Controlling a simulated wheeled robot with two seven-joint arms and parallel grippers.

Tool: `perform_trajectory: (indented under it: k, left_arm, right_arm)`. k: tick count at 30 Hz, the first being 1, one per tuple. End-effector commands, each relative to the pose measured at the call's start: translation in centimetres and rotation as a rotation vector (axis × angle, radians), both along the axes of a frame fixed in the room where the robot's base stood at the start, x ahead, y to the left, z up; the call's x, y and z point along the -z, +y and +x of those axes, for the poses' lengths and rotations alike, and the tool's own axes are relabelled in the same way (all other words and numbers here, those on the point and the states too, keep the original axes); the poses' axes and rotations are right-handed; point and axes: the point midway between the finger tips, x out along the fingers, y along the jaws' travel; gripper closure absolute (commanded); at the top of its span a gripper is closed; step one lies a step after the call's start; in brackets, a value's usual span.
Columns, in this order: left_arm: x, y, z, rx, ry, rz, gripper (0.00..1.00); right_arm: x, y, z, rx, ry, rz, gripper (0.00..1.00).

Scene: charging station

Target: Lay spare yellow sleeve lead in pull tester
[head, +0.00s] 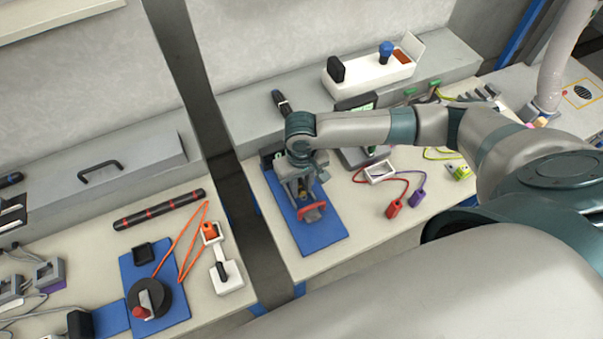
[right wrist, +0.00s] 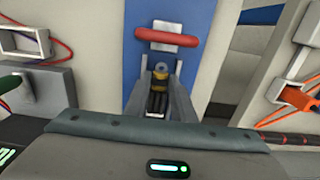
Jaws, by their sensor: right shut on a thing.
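My right gripper (head: 303,202) is over the blue mat on the right-hand bench, pointing down. It is shut on a small dark piece with a yellow-gold part (right wrist: 160,72); whether this is the spare yellow sleeve lead I cannot tell. A device with a red bar handle (head: 312,212) and a pale plate is just beyond the fingertips; the red bar also shows in the right wrist view (right wrist: 167,36). Whether it is the pull tester is unclear. A yellow lead with a yellow-green connector (head: 458,171) lies to the right, partly behind my arm. My left gripper is out of view.
The blue mat (head: 322,240) has free room in front. A red connector (head: 394,208) and a purple one (head: 417,197) lie right of it. A white box (head: 370,75) stands on the back ledge. A dark gap separates the left bench, with an orange lead (head: 186,247).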

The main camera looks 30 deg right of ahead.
Motion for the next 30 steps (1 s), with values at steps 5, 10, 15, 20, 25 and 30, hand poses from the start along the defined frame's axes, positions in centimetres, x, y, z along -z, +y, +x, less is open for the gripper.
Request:
perform_trajectory:
  k: [5, 10, 15, 20, 25, 30]
  left_arm:
    - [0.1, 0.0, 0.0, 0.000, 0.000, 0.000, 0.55]
    - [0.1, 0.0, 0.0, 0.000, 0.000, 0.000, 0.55]
    - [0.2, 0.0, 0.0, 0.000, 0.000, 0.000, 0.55]
    - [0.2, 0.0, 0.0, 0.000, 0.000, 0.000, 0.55]
    - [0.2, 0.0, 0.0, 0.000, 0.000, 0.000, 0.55]
    - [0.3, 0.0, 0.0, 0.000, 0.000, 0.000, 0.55]
  right_arm:
    - [0.4, 0.0, 0.0, 0.000, 0.000, 0.001, 0.99]
    - [0.7, 0.0, 0.0, 0.000, 0.000, 0.000, 0.99]
    - [1.1, 0.0, 0.0, 0.000, 0.000, 0.000, 0.99]
    - [1.4, 0.0, 0.0, -0.001, 0.000, 0.000, 0.99]
    - [1.4, 0.0, 0.0, -0.001, -0.001, 0.000, 0.59]
    - [1.2, 0.0, 0.0, 0.000, -0.001, 0.000, 0.59]
